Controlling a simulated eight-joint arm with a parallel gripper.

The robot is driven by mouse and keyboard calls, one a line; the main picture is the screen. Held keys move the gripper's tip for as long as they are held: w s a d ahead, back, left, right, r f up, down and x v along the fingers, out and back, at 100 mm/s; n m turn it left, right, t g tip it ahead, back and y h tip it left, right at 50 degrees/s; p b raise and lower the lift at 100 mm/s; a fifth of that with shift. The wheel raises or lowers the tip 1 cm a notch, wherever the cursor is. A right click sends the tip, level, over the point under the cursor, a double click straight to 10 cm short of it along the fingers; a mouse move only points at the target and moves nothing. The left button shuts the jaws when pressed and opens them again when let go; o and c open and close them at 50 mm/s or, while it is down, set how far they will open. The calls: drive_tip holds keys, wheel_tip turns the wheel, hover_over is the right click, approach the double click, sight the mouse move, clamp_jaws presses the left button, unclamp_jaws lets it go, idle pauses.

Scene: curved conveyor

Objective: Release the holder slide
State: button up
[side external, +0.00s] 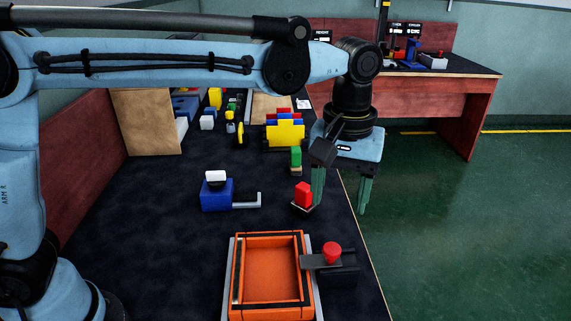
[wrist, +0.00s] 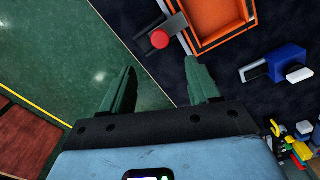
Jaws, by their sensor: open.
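An orange square tray-like holder (side external: 236,270) stands at the front of the dark table. A dark slide with a red knob (side external: 332,252) sits against its right side, its grey bar reaching the holder's edge. In the wrist view the red knob (wrist: 160,40) and the orange holder (wrist: 222,42) show at the top. My gripper (side external: 340,195) points down near the table's right edge, behind and above the knob, apart from it. Its green fingers are spread and empty; they also show in the wrist view (wrist: 161,78).
A blue block with white top and grey bar (side external: 216,195) stands left of centre. A red piece on a small base (side external: 303,196) and a green block (side external: 295,157) are near my gripper. Several coloured blocks (side external: 285,134) stand behind. The left front table is clear.

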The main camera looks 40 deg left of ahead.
sight(333, 248)
wheel_tip(333, 248, down, 11)
drive_tip(key=shift+f, duration=0.1)
idle(0.4)
drive_tip(key=shift+c, duration=0.2)
clamp_jaws()
